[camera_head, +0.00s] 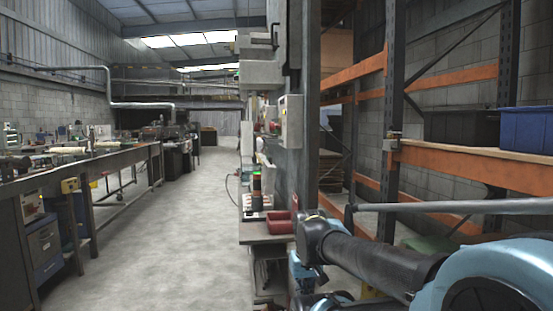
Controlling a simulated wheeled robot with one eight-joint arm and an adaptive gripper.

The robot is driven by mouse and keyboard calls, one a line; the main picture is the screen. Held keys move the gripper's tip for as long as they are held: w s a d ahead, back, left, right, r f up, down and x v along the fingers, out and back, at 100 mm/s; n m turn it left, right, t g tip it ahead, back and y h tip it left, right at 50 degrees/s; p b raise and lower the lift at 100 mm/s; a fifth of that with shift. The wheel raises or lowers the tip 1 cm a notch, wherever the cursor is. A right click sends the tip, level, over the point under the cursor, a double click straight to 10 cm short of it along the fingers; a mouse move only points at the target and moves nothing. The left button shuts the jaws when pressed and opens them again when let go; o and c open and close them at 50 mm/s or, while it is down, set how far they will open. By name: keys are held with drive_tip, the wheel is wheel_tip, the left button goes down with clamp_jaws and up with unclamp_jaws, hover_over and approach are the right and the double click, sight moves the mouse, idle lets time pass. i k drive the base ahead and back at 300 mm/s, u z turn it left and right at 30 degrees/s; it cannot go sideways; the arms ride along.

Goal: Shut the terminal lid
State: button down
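No terminal with a lid can be told for certain at this size. A pale grey box (291,121) is fixed to the side of the grey column right of the middle; I cannot tell whether it has a lid or whether one stands open. A small dark device with a green and an orange spot (256,185) stands lower down, above a narrow ledge. My arm reaches in from the lower right, with a black link and blue joints, and ends near the ledge. My gripper's fingers do not show.
A red tray (279,223) lies on the narrow ledge (256,238), close to my arm. Orange racking with a blue bin (526,130) and a black bin (461,127) stands at right. A long workbench (80,172) runs along the left. The floor aisle (170,225) between is clear.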

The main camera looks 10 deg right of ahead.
sight(268, 171)
drive_tip(key=k, duration=0.7)
drive_tip(key=u, duration=0.55)
drive_tip(key=i, duration=0.75)
drive_tip(key=u, duration=0.4)
drive_tip(key=i, duration=1.3)
drive_tip(key=z, duration=0.5)
